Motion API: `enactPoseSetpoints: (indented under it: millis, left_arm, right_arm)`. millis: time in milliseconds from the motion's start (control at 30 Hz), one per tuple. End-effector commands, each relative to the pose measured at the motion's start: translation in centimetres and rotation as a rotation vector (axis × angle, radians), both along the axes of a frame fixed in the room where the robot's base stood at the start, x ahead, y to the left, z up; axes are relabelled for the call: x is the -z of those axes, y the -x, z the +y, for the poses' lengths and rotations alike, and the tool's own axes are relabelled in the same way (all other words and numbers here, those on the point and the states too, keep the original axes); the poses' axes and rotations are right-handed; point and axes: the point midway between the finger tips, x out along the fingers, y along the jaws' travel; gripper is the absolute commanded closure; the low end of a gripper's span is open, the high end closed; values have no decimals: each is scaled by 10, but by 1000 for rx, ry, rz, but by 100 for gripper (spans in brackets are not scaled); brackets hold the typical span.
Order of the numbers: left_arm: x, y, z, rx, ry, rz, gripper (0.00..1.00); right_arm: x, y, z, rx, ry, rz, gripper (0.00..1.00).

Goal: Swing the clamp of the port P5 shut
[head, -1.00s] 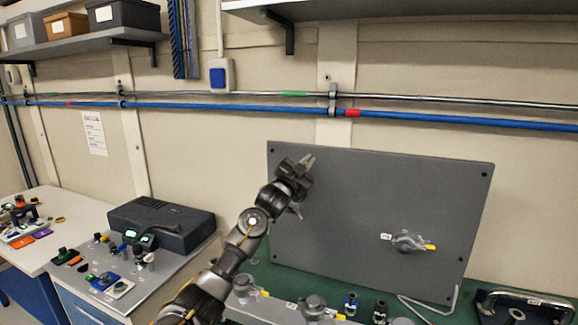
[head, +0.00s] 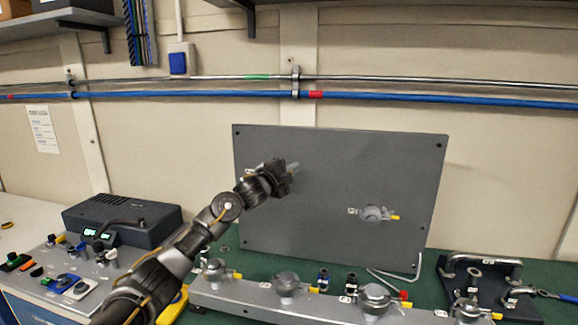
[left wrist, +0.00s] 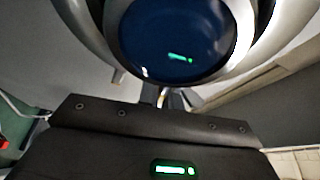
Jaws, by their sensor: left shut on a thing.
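A large grey panel (head: 330,150) stands upright at the back of the bench. A port with a clamp (head: 374,214) and a yellow-tipped lever sits at its lower right; its small label cannot be read. My left gripper (head: 288,172) is at the panel's upper left, its fingers pointing right. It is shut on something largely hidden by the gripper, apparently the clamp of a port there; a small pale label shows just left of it. The left wrist view shows mostly dark gripper parts and not the grip itself. My right gripper is not in view. I cannot tell which port is P5.
A grey rail (head: 250,297) along the bench front carries several clamped ports, such as one in the middle (head: 287,284). A dark stand with handles (head: 480,275) is at right. A dark box (head: 125,218) and small parts are at left. Open space lies before the panel.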

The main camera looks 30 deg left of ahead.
Motion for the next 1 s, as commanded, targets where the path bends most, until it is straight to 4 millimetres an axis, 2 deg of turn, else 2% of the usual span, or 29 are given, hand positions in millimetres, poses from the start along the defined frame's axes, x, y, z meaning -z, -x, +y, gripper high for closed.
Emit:
enactPoseSetpoints:
  millis: [400, 867, 900, 1000]
  left_arm:
    - [21, 0, -2, 1, -146, 40, 100]
    - [30, -1, -3, 3, -163, 54, 100]
    - [30, -1, -3, 3, -163, 54, 92]
    - [29, -1, -3, 3, -161, 52, 79]
  right_arm:
    - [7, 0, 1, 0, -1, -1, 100]
    - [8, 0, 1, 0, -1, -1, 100]
    - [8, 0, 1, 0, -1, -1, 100]
    - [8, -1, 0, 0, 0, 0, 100]
